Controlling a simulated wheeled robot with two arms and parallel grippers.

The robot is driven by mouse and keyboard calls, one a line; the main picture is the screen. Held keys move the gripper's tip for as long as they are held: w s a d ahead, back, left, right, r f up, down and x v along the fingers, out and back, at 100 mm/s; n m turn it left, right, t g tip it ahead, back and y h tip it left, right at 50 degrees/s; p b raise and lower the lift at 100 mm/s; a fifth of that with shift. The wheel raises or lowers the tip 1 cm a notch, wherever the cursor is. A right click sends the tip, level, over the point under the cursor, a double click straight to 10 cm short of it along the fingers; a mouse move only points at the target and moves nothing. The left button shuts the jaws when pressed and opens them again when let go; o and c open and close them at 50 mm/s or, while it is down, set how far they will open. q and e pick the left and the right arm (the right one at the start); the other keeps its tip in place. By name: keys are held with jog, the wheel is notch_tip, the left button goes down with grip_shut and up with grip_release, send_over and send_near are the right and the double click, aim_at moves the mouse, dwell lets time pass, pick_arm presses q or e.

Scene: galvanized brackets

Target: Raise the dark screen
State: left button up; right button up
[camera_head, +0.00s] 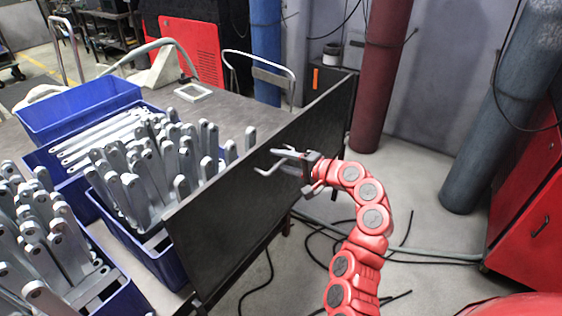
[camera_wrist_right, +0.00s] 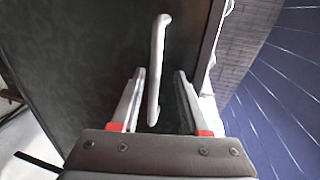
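The dark screen (camera_head: 262,205) is a flat black panel standing upright along the near edge of the workbench, in front of the blue bins. It fills much of the right wrist view (camera_wrist_right: 65,60). A pale bar handle (camera_wrist_right: 157,62) is on its face. My right gripper (camera_head: 283,160) is at the screen's upper right part, by the handle. In the wrist view my right gripper (camera_wrist_right: 157,88) is open, with one finger on each side of the handle and gaps showing. My left gripper is not in view.
Blue bins (camera_head: 150,252) full of galvanized brackets (camera_head: 135,195) stand behind and left of the screen. A grey workbench (camera_head: 228,112) lies behind it. A dark red column (camera_head: 380,70) and cables on the floor (camera_head: 330,235) are to the right.

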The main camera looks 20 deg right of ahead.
jog(key=shift+d+f, duration=0.1)
jog(key=shift+s+d, duration=0.2)
jog(key=v, duration=1.6)
jog(key=shift+s+d, duration=0.15)
jog(key=shift+s, duration=0.2)
